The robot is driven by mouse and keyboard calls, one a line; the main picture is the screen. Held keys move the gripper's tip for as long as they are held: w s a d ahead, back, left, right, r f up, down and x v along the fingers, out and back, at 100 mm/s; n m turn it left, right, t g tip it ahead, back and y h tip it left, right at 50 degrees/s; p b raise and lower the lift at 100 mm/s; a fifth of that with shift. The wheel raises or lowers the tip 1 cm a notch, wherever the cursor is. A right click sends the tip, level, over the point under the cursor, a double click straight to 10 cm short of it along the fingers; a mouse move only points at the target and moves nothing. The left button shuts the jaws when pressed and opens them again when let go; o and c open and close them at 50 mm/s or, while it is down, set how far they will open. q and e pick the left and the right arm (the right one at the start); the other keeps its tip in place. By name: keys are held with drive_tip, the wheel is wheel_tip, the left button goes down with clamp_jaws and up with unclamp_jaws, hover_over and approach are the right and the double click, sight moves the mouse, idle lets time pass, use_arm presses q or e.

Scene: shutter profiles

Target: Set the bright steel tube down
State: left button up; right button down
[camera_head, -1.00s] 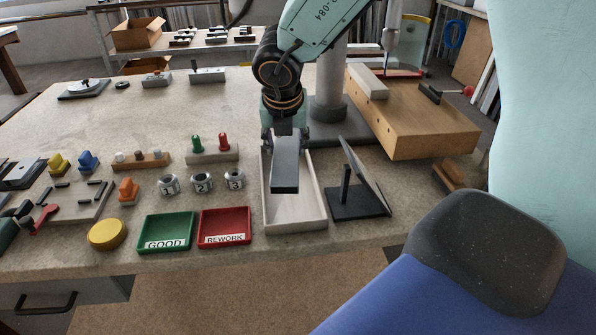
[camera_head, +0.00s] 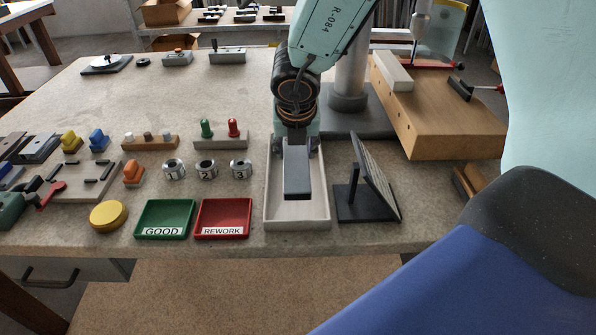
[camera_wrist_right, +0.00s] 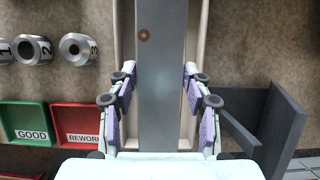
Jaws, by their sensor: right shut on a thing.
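My right gripper (camera_head: 297,140) points down over the long white tray (camera_head: 297,223) and is shut on the bright steel tube (camera_head: 297,183). The tube is a straight rectangular bar with a grey face and a dark near end. It lies along the tray's length, between the side walls. In the right wrist view the tube (camera_wrist_right: 162,100) runs between the two purple-padded fingers (camera_wrist_right: 158,85), with a small brown round mark on it. Whether its underside touches the tray floor is hidden. My left gripper is not in view.
Left of the tray are a red REWORK tray (camera_head: 223,215), a green GOOD tray (camera_head: 165,217) and numbered rings (camera_head: 207,169). Close on the right is a black stand with a tilted plate (camera_head: 372,185). A wooden block (camera_head: 440,115) stands behind it.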

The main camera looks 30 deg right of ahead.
wheel_tip(320, 180, down, 4)
drive_tip(key=shift+f+b, duration=0.1)
drive_tip(key=shift+b, duration=1.15)
drive_tip(key=shift+f, duration=0.45)
drive_tip(key=shift+w+f, duration=0.1)
drive_tip(key=shift+w, duration=0.15)
drive_tip(key=shift+s+b, duration=0.25)
drive_tip(key=shift+b, duration=0.15)
drive_tip(key=c, duration=1)
unclamp_jaws()
drive_tip(key=shift+f, duration=0.15)
drive_tip(key=shift+c, duration=0.2)
drive_tip(key=o, duration=0.4)
drive_tip(key=shift+w, duration=0.15)
drive_tip(key=shift+o, duration=0.2)
